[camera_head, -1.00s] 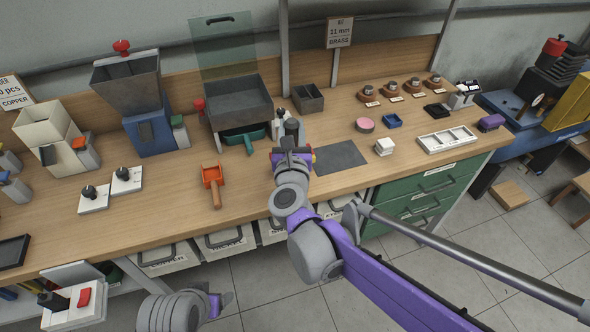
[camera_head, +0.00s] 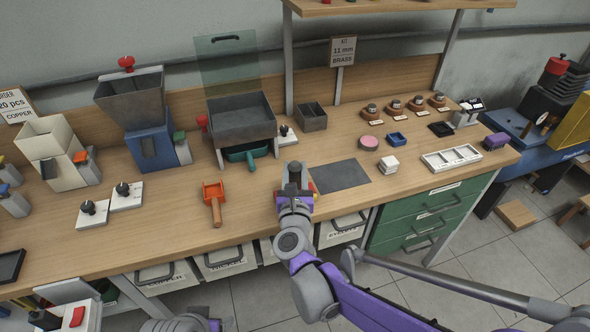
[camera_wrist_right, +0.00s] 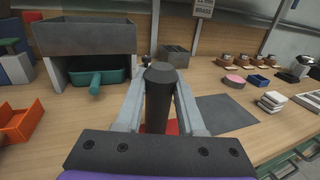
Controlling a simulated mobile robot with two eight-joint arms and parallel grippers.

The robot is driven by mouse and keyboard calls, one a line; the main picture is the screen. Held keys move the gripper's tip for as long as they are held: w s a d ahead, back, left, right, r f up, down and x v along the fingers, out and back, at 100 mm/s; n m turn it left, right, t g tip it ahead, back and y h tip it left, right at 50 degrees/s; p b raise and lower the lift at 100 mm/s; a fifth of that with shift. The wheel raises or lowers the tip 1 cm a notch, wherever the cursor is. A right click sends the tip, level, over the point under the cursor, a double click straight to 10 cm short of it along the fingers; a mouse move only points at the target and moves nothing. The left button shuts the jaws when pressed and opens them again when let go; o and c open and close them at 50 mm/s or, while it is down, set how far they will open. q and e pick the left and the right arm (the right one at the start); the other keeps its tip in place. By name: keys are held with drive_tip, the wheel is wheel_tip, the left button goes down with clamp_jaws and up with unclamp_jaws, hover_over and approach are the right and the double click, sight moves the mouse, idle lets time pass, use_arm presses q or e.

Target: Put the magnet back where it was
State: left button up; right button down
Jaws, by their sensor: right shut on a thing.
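My right gripper (camera_head: 294,178) is over the middle of the bench, left of the dark grey mat (camera_head: 340,174). It is shut on a dark upright cylinder, which I take to be the magnet (camera_wrist_right: 159,98). In the right wrist view the cylinder stands between the two grey fingers, and some red shows low beside it. Its lower end is hidden by the fingers and the gripper body, so I cannot tell whether it touches the bench. My left gripper is not in view.
Behind the gripper are a grey hopper (camera_head: 240,126) over a green tray and a small switch (camera_head: 286,134). An orange scoop (camera_head: 214,198) lies to the left. White stacked pieces (camera_head: 388,166) and a white sectioned tray (camera_head: 451,158) are to the right. The mat is bare.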

drive_tip(key=c, duration=0.5)
unclamp_jaws()
